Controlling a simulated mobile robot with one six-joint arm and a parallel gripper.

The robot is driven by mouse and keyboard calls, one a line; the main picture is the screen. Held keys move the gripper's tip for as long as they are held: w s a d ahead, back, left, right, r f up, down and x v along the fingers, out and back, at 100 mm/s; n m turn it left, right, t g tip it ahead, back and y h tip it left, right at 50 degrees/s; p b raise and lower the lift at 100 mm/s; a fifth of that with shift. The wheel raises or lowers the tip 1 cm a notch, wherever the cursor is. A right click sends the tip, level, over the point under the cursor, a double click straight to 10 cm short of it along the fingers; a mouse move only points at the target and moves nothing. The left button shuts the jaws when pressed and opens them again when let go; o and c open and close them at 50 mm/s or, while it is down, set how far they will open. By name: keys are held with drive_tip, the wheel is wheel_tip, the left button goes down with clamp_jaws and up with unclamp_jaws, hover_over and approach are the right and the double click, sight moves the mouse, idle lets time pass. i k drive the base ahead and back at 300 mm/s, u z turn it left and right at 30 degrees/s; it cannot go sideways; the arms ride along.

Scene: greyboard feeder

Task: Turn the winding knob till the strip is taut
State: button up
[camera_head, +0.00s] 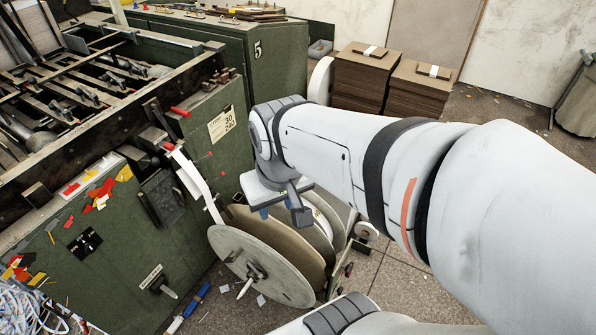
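A white strip (197,184) runs from the front of the green machine down to the large grey reel (238,262). A hub with a pale pin (246,285) sticks out of the reel's face. A dark knob with a pale shaft (158,284) sits on the machine's lower front; I cannot tell which of these is the winding knob. My gripper (284,212) hangs above and behind the reel's upper right edge, pointing down. Its fingers are partly hidden, and I cannot tell whether they are open or touch anything. The strip's lower end is hard to make out.
The green machine (120,240) fills the left, with small red-tipped levers on its front. More discs (322,225) stand right of the reel. Stacks of brown board (362,75) stand behind my arm. White tangled strips (35,305) lie lower left. Tiled floor (405,280) is open at right.

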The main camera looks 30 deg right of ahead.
sight(348, 268)
drive_tip(key=u, duration=0.4)
drive_tip(key=k, duration=1.45)
drive_tip(key=z, duration=0.5)
drive_tip(key=i, duration=1)
drive_tip(key=z, duration=0.05)
